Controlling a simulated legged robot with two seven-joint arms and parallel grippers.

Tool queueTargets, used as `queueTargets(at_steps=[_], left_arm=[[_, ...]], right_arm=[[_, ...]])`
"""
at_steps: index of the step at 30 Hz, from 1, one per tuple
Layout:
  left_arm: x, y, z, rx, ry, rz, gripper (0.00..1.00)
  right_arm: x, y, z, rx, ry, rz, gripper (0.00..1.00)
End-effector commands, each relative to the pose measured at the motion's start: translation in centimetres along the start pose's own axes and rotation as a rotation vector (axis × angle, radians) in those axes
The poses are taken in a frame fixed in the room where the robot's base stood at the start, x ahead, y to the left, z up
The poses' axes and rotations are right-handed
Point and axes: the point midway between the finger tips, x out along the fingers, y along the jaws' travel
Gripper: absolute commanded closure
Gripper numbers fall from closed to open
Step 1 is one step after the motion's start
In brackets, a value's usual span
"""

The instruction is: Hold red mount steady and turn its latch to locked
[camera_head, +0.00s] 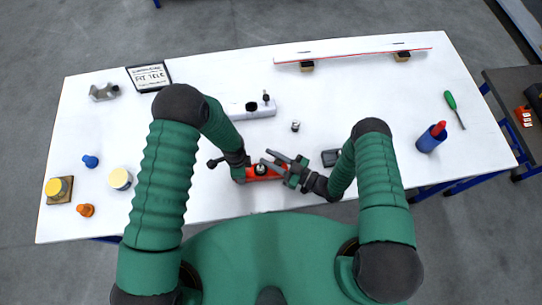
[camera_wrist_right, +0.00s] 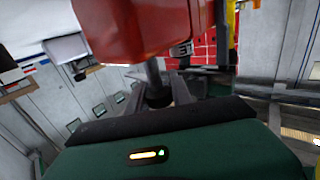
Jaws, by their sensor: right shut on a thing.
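The red mount (camera_head: 265,173) lies near the front edge of the white table, between my two grippers, with a dark round part on top. My left gripper (camera_head: 238,162) is at the mount's left end; its jaws are too small and dark to read. My right gripper (camera_head: 270,160) is at the mount's right side. In the right wrist view a large red body (camera_wrist_right: 140,28) fills the top. A grey stem (camera_wrist_right: 154,72) runs from it down between the right fingers (camera_wrist_right: 157,97), which are shut on it. This stem seems to be the latch; its locked or unlocked position cannot be told.
A white block (camera_head: 262,107) with dark parts and a small metal piece (camera_head: 295,126) lie behind the mount. A dark box (camera_head: 331,157) is close to my right arm. Knobs (camera_head: 120,179) sit at left.

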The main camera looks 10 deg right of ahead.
Motion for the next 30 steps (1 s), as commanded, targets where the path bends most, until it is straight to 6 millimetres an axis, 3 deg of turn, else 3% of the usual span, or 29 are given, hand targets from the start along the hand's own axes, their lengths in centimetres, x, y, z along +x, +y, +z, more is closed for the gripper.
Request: queueTargets(at_steps=[30], left_arm=[[0.0,0.1,0.1,0.002,-0.001,0.001,0.98]], right_arm=[[-1.1,-2.2,0.1,-0.01,0.002,-0.887,1.0]])
